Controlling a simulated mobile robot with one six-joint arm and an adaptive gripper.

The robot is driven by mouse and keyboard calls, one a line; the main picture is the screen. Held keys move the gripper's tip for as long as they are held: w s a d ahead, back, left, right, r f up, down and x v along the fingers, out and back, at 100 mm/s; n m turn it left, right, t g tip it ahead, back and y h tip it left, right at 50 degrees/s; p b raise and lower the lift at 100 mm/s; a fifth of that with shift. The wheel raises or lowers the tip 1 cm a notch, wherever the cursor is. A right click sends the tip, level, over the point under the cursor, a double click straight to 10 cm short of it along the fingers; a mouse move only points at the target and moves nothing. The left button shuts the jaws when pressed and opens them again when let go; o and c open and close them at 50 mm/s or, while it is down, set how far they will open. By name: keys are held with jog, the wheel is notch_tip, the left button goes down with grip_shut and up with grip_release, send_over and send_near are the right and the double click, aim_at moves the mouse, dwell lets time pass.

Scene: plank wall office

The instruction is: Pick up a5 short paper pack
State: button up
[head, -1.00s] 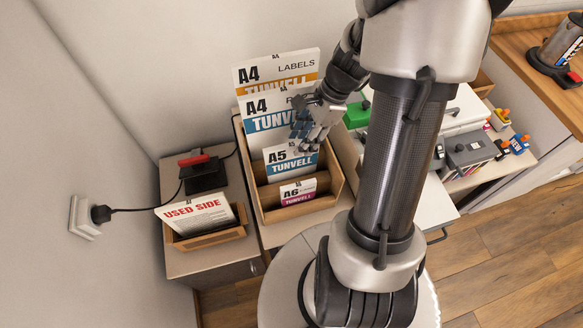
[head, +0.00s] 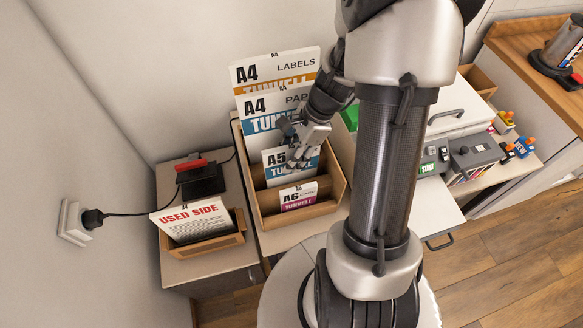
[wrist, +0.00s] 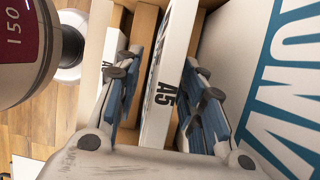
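The A5 paper pack (head: 277,170) stands upright in a slot of the wooden organizer (head: 251,212), white with a blue band. It also shows edge-on in the wrist view (wrist: 160,100). My gripper (head: 299,163) is at the pack's top edge in the head view and covers part of its label. In the wrist view my gripper (wrist: 159,95) is open, with one blue-padded finger on each side of the pack. Gaps show between the pack and both fingers.
The A4 paper pack (head: 262,124) and labels pack (head: 251,73) stand behind; the A6 pack (head: 298,196) stands in front. A tray of used-side sheets (head: 200,245) is at left. A black device with a red top (head: 203,180) is behind it.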

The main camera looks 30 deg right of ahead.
jog(key=shift+f, duration=0.25)
jog(key=shift+c, duration=0.3)
grip_shut()
dwell(0.4)
dwell(0.4)
